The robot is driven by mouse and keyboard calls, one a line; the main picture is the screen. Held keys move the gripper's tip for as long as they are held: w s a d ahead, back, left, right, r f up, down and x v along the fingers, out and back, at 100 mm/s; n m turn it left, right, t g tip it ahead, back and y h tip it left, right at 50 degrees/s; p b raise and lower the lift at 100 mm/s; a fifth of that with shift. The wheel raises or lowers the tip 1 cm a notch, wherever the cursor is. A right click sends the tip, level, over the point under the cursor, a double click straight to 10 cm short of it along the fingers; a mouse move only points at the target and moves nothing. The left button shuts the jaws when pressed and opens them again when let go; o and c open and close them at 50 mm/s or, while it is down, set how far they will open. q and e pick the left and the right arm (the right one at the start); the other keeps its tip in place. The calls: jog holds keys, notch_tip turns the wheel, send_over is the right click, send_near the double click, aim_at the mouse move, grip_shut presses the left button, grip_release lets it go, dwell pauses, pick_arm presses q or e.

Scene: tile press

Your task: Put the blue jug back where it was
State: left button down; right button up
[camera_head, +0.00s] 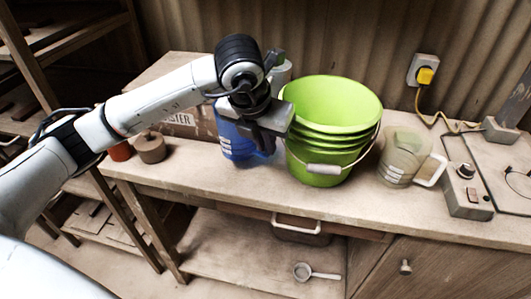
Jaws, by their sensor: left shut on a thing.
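The blue jug (241,142) is upright at the bench, left of the stacked green buckets (333,118). It has pale marks on its side, and its upper part is mostly hidden behind my gripper and wrist. My left gripper (267,119) is at the top of the jug and is shut on it. I cannot tell whether the jug's base touches the bench top. My right gripper is not in view.
The wooden bench (210,184) carries a cardboard box (180,119) behind my arm, a brown pot (151,147) and an orange-red one (120,151) at left, and a clear measuring jug (402,157) and grey device (466,187) at right. A scoop (303,271) lies on the lower shelf.

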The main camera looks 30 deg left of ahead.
aim_at(266, 155)
pick_arm(q)
jog(key=shift+f, duration=1.75)
jog(key=c, duration=1.8)
grip_release()
jog(key=shift+c, duration=0.2)
jog(key=v, duration=1.2)
jog(key=shift+b, duration=0.35)
